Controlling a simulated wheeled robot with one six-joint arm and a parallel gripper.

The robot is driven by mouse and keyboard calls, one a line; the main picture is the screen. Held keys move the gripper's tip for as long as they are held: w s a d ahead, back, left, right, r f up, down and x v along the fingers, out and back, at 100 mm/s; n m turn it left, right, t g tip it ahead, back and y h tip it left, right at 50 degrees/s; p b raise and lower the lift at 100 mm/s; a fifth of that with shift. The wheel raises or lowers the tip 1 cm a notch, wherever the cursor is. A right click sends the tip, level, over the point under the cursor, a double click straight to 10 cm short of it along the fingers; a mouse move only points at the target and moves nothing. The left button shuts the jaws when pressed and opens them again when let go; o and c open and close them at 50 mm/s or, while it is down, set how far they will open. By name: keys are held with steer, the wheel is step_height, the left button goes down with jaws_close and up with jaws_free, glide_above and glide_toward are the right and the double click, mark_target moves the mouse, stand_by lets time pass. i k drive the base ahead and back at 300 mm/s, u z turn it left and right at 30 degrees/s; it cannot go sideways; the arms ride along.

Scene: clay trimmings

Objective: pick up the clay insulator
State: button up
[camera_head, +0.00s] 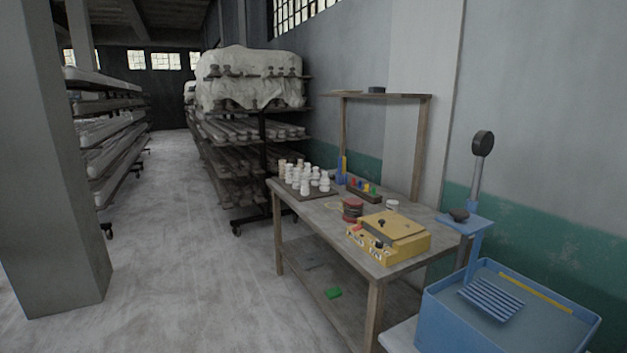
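Several small white pieces (306,187), which look like the clay insulators, stand close together on a dark board (312,196) at the far left end of the wooden table (327,213). A few at the back look more tan. They are too small and crowded to tell one from another. My gripper is not in view, and nothing is seen touching the pieces.
On the table are a yellow box device (391,238), a red spool (352,210) and a rack with coloured items (362,189). A blue tub (443,318) stands front right. A grey pillar (50,170) stands left; loaded racks (250,140) stand behind. The floor (190,260) between is clear.

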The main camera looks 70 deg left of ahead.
mark_target(315, 178)
steer(key=u, duration=2.95)
steer(key=k, duration=0.6)
steer(key=u, duration=0.65)
steer(key=i, duration=3.8)
steer(key=z, duration=0.3)
steer(key=i, duration=2.2)
steer(key=z, duration=1.1)
steer(key=i, duration=1.35)
steer(key=z, duration=1.1)
